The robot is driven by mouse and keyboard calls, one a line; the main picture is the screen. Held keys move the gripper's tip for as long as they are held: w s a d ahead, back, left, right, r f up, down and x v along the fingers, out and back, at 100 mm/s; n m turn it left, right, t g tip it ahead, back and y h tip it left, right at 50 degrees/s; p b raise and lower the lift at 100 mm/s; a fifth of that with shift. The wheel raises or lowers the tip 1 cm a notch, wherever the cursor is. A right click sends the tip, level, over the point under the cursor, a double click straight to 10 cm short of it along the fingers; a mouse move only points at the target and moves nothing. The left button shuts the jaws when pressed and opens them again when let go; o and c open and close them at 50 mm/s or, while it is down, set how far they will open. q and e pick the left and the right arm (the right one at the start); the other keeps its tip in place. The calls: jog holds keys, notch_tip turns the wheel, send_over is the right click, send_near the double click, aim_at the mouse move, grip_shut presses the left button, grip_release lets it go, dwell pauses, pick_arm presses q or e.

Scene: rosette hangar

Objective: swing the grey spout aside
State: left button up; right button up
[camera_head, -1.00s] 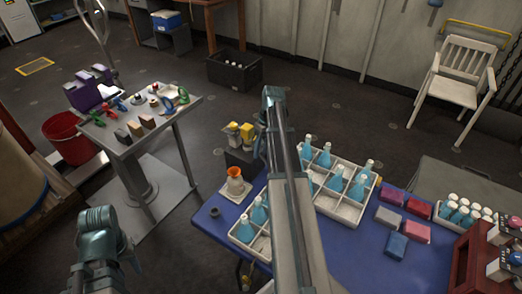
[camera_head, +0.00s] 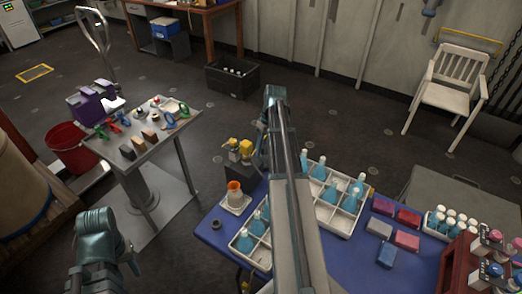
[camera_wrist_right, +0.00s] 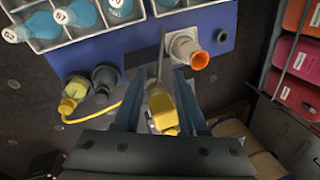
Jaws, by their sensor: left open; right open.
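A thin grey bar (camera_wrist_right: 161,52), which looks like the spout, reaches from a yellow-bodied part (camera_wrist_right: 161,106) over the blue table's edge in the right wrist view. It runs beside an orange-mouthed pale vessel (camera_wrist_right: 187,50). My right gripper (camera_wrist_right: 160,117) is open, with a finger on each side of the yellow part; I cannot tell whether they touch it. In the head view the yellow-topped unit (camera_head: 240,149) stands by the vessel (camera_head: 234,191), and my right arm hides most of that gripper. My left gripper (camera_head: 127,252) hangs at lower left, apart from the table; its fingers barely show.
A white divided tray (camera_head: 338,222) of blue bottles stands on the blue table (camera_head: 340,258), close to my right arm. A yellow fitting with a cable (camera_wrist_right: 73,90) lies left of the right fingers.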

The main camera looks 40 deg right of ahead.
pick_arm(q)
notch_tip(320, 180, up, 5)
jog(key=p, duration=0.4)
jog(key=shift+r, duration=0.2)
pick_arm(e)
jog(key=v, duration=0.5)
jog(key=shift+d+r, duration=0.1)
jog(key=shift+r, duration=0.2)
jog(key=a+f+n+g+h+b, duration=0.1)
jog(key=a+f+n+h, duration=0.1)
jog(key=a, duration=2.4)
pick_arm(q)
notch_tip(320, 180, down, 3)
jog(key=shift+f+b, duration=0.1)
jog(key=shift+b, duration=0.9)
pick_arm(e)
jog(key=s+a+n+h, duration=0.1)
jog(key=s+a, duration=0.4)
jog(key=a, duration=0.5)
jog(key=s+a+f+n, duration=0.1)
jog(key=s+a, duration=0.5)
jog(key=a, duration=0.5)
jog(key=shift+f+t+h, duration=0.35)
jog(key=shift+t+h, duration=0.05)
